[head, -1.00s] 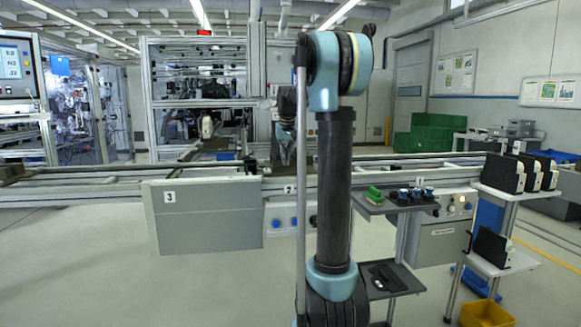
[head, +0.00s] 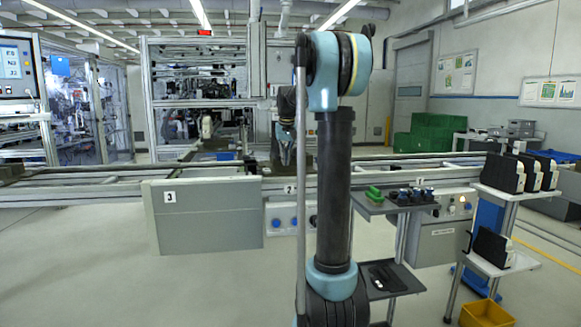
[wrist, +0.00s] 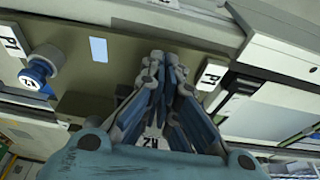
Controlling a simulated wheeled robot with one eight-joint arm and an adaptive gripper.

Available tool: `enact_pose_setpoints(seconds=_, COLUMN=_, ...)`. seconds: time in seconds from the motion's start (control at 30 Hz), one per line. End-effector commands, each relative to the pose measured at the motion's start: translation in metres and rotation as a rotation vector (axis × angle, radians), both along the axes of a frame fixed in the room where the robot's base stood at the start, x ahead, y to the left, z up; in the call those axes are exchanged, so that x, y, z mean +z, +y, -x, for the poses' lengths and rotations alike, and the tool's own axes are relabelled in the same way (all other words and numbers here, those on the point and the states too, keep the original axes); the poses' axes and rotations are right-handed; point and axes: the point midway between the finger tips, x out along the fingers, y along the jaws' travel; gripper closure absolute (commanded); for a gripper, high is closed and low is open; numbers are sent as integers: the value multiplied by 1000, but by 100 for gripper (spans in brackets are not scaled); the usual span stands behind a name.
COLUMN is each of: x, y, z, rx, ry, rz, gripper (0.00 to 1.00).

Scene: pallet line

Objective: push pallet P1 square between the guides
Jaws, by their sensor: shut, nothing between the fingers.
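In the wrist view a brown-olive plate, pallet P1 (wrist: 100,80), lies across the upper middle. A white P1 label shows at its left, and a partly cut-off P label at its right. A blue and white knob-like part and a light blue rectangle show on its left side. My gripper (wrist: 170,62) is shut and empty, its fingertips over or against the pallet's far part; I cannot tell if they touch. In the head view my gripper (head: 284,160) hangs down at the conveyor, partly behind my arm. The pallet's squareness to the guides cannot be judged.
Conveyor rails (head: 90,184) run across the head view. A grey panel marked 3 (head: 205,218) hangs in front of them. A shelf stand (head: 385,205) with small parts and a stand with black items (head: 505,172) are at right. A yellow bin (head: 487,314) sits on the floor.

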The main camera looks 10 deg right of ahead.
Motion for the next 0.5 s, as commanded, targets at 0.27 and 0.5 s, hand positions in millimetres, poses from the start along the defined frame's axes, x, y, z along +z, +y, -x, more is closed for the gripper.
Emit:
enact_pose_setpoints(seconds=0.27, x=0, y=-1, z=-6, rx=-1, ry=-3, rz=1, gripper=100)
enact_pose_setpoints(seconds=0.5, x=1, y=-1, z=-11, rx=-1, ry=-6, rz=2, gripper=100)
